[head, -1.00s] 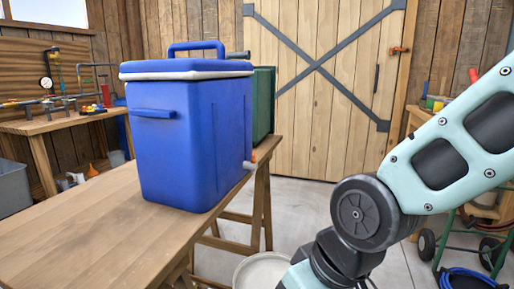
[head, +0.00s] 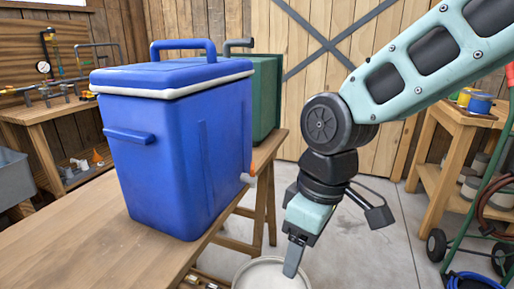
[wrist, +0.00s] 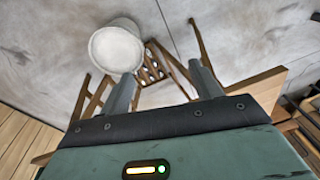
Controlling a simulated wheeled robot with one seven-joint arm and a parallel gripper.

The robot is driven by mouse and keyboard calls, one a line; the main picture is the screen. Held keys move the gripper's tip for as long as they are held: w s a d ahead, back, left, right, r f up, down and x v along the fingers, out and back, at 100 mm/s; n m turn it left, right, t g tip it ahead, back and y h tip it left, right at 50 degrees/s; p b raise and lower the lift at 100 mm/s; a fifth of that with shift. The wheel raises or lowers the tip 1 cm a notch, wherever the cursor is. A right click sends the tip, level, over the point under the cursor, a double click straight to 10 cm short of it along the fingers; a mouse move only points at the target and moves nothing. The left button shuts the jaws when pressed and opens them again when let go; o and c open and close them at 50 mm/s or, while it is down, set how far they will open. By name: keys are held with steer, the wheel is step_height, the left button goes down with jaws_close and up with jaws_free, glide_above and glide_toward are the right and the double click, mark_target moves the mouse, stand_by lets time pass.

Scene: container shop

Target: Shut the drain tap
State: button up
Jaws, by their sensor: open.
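The blue cooler (head: 175,150) with a pale lid rim stands on the wooden trestle table. Its drain tap (head: 248,178) sticks out low on the right side, with a grey spout and a small orange part on top. The tap is too small to tell how its lever is turned. My gripper (head: 292,268) points down to the right of the tap and lower than it, apart from it. In the wrist view, the two fingers of my gripper (wrist: 163,85) are spread with nothing between them. The tap does not show in the wrist view.
A white bucket (head: 262,274) stands on the floor below the tap; the wrist view also shows it (wrist: 116,48). The table (head: 60,240) edge and trestle legs lie left of my gripper. A green cooler (head: 266,95) stands behind.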

steer(key=w+a+r+n+y+p, duration=0.1)
steer(key=w+a+r+n+p, duration=0.1)
steer(key=w+r+p, duration=0.4)
steer(key=w+a+r+n+p, duration=0.1)
steer(key=w+a+r+p, duration=0.2)
steer(key=w, duration=0.6)
step_height(320, 180, up, 6)
steer(key=n+y+p, duration=0.2)
steer(key=n+p, duration=0.1)
steer(key=p, duration=0.5)
glide_above(253, 165)
steer(key=d, duration=0.7)
steer(key=p+x, duration=0.2)
steer(key=x, duration=1.5)
steer(key=shift+w, duration=0.2)
steer(key=shift+c, duration=0.3)
steer(key=c, duration=0.9)
